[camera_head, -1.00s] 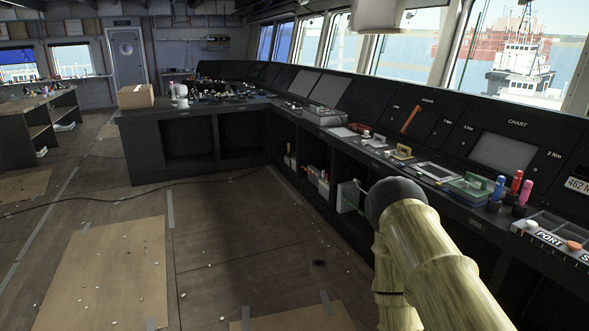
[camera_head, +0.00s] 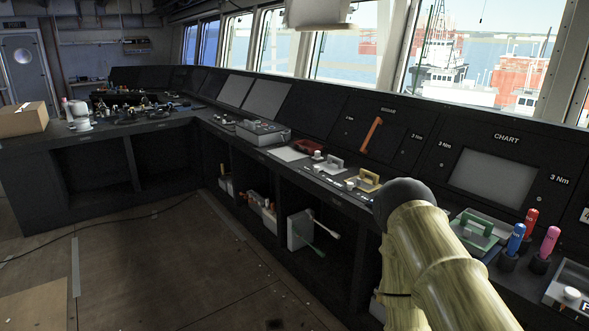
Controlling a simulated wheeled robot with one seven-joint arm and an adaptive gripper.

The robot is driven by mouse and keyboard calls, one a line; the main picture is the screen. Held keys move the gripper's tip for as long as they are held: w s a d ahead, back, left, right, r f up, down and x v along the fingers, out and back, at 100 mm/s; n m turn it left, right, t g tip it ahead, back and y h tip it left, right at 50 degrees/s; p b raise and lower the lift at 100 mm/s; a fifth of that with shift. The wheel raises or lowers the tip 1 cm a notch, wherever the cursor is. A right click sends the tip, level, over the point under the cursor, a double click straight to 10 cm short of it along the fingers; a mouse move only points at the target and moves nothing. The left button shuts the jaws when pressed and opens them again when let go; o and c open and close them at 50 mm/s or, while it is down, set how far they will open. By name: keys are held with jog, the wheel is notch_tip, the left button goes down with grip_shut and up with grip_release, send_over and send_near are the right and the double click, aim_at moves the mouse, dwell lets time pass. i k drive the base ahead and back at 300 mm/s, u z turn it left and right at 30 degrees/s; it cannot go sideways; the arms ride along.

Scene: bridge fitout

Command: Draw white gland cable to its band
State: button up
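In an open bay under the console, a pale upright box (camera_head: 299,229) stands with two thin cable-like pieces coming out to its right. The upper piece (camera_head: 325,230) looks white and the lower one (camera_head: 315,246) looks greenish. They are small here, so I cannot tell for sure which is the white gland cable, and I cannot make out a band. My arm fills the lower right, with its dark rounded end in front of the console. My gripper is not in view.
The long dark console (camera_head: 250,142) runs from the left to the lower right. On it are an orange lever (camera_head: 371,135), a green-handled block (camera_head: 478,230) and upright coloured markers (camera_head: 516,238). A cardboard box (camera_head: 22,119) stands at the left. The floor (camera_head: 170,270) before the bays is mostly clear.

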aim_at(334, 234)
jog(key=z, duration=0.2)
jog(key=i, duration=1.3)
jog(key=z, duration=0.2)
